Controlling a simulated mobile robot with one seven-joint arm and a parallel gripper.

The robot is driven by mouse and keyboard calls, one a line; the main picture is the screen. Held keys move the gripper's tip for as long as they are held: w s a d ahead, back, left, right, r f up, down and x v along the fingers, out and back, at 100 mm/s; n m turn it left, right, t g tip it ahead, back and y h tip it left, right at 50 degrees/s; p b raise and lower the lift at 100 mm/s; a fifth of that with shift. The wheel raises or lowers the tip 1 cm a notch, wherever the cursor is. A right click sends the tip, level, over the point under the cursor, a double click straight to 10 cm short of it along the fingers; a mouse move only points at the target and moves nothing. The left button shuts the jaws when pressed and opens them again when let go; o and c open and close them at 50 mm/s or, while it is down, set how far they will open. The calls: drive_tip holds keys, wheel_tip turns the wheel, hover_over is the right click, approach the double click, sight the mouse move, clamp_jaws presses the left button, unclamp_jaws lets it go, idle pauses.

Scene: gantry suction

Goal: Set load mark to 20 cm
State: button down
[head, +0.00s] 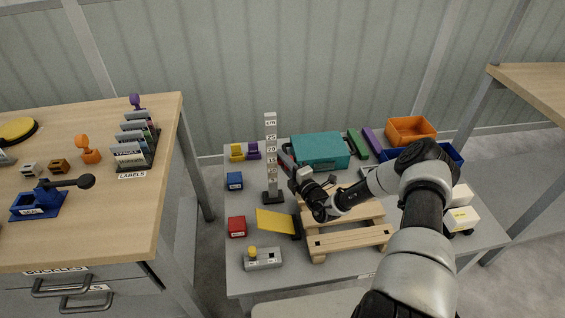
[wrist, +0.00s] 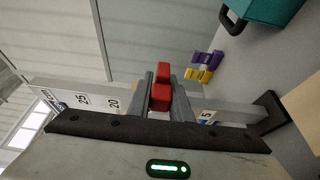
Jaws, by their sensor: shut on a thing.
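The white scale post (head: 271,160) stands upright on a dark base on the grey table, its labels climbing past 25. In the wrist view the post (wrist: 235,112) lies sideways behind my fingers, with 25, 20 and 5 readable. The red load mark (wrist: 160,97) is between my fingertips, and my gripper (wrist: 161,88) is shut on it. It appears against the stretch between the 20 and 5 labels; the labels there are hidden, so its exact reading cannot be told. In the head view my gripper (head: 294,172) is just right of the post.
A yellow flap (head: 275,221) and a wooden rack (head: 350,238) stand near my gripper. A teal case (head: 320,150) is behind it. Blue (head: 235,180) and red (head: 237,227) blocks lie left of the post. Purple and yellow pieces (wrist: 202,67) lie beyond it.

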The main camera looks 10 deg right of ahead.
wheel_tip(320, 180, up, 7)
drive_tip(key=p, duration=0.3)
drive_tip(key=shift+p, duration=0.3)
drive_tip(key=shift+f, duration=0.1)
drive_tip(key=shift+d, duration=0.1)
drive_tip(key=c, duration=1.6)
unclamp_jaws()
drive_tip(key=p+v, duration=0.1)
drive_tip(key=v, duration=1.6)
drive_tip(key=shift+s, duration=0.2)
